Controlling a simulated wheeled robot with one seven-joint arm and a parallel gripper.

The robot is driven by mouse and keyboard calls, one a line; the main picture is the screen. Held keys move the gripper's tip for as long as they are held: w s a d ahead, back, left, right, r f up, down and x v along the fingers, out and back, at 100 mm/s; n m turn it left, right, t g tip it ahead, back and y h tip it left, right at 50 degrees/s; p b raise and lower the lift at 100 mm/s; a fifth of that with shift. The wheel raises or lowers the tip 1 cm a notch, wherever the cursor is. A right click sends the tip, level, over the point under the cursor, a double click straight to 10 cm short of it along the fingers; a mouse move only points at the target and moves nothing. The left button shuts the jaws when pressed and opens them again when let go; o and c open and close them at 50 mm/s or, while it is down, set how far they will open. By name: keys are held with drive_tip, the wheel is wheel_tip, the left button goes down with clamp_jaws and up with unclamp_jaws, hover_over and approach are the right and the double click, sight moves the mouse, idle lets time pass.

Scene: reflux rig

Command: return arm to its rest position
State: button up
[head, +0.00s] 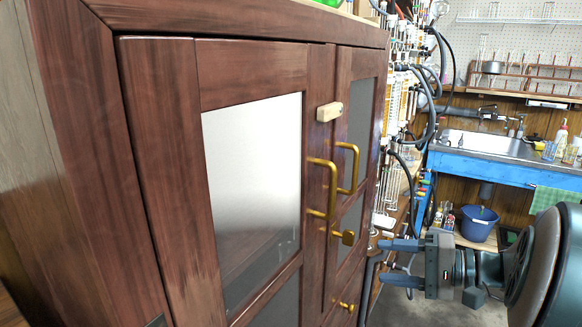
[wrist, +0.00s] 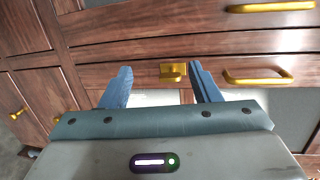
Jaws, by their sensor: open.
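My gripper (head: 396,262) is at the lower right of the head view, in front of the wooden cabinet (head: 158,120) and apart from it. Its two blue fingers are spread, and they also show in the wrist view (wrist: 160,88) with nothing between them but the cabinet front behind. My arm reaches in from the right edge of the head view. I cannot tell the exact gap.
Two brass handles (head: 322,188) and knobs (head: 345,237) stick out of the cabinet doors, which look shut. A blue bench with a sink (head: 490,146) stands at the back right. A blue bucket (head: 478,226) stands below it. Hoses and glassware fill the space behind the cabinet.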

drive_tip(key=s+a+r+n+g+h+p, duration=0.3)
drive_tip(key=s+a+r+g+h+p, duration=0.4)
drive_tip(key=s+p, duration=0.4)
wheel_tip(320, 180, up, 8)
drive_tip(key=s+n+t+h+p, duration=0.2)
drive_tip(key=h+p, duration=0.5)
drive_tip(key=p, duration=0.5)
drive_tip(key=shift+s+d+n+t, duration=0.15)
drive_tip(key=shift+d+n+t, duration=0.15)
drive_tip(key=shift+d+n, duration=0.15)
